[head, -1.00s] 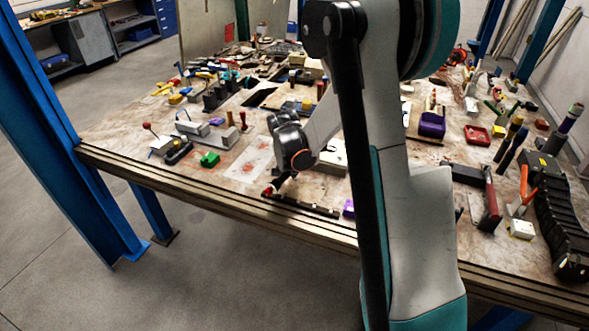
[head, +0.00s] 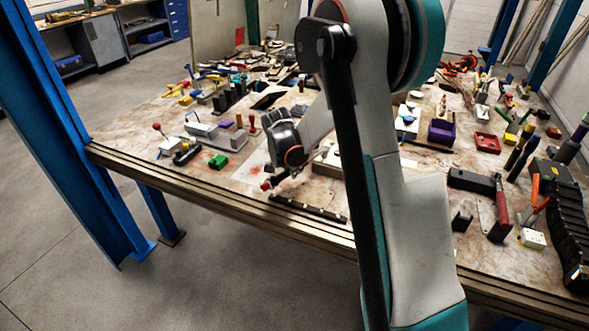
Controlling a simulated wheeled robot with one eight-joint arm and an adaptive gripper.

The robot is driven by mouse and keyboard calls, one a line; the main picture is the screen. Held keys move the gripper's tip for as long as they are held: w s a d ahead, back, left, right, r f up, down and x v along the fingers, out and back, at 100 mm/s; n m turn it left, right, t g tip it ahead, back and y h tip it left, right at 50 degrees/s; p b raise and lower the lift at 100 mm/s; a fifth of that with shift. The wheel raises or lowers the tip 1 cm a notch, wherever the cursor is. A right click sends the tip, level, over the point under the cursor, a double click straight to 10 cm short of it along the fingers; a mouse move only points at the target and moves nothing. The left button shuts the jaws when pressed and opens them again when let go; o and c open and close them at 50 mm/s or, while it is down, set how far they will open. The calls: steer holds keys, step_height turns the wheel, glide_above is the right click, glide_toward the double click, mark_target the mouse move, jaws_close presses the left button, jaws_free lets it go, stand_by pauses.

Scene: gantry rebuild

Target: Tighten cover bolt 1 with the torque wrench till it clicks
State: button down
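My gripper (head: 270,183) is small and dark in the head view, at the end of my arm over the front middle of the table. A red-tipped dark piece shows at its end; I cannot tell whether this is part of the gripper or a held tool. Its fingers are too small to read. A long dark bar (head: 308,208) lies along the front table edge, just right of and below the gripper; I cannot tell if it is the torque wrench. A pale block (head: 328,162) stands partly hidden behind my arm. I cannot make out cover bolt 1.
The table (head: 130,135) is crowded with tools and parts. A green block (head: 218,161) and a grey block (head: 201,131) lie to the left. A purple bin (head: 441,131), a red tray (head: 487,142) and a red-handled hammer (head: 501,212) lie to the right. A blue post (head: 75,140) stands at left.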

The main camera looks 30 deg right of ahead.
steer(key=shift+m, duration=0.6)
steer(key=w+r+p, duration=0.1)
steer(key=w+r, duration=0.1)
steer(key=r, duration=0.1)
steer(key=shift+a+r+p, duration=0.1)
steer(key=shift+r+p, duration=0.2)
steer(key=shift+p, duration=0.05)
steer(key=shift+r, duration=0.1)
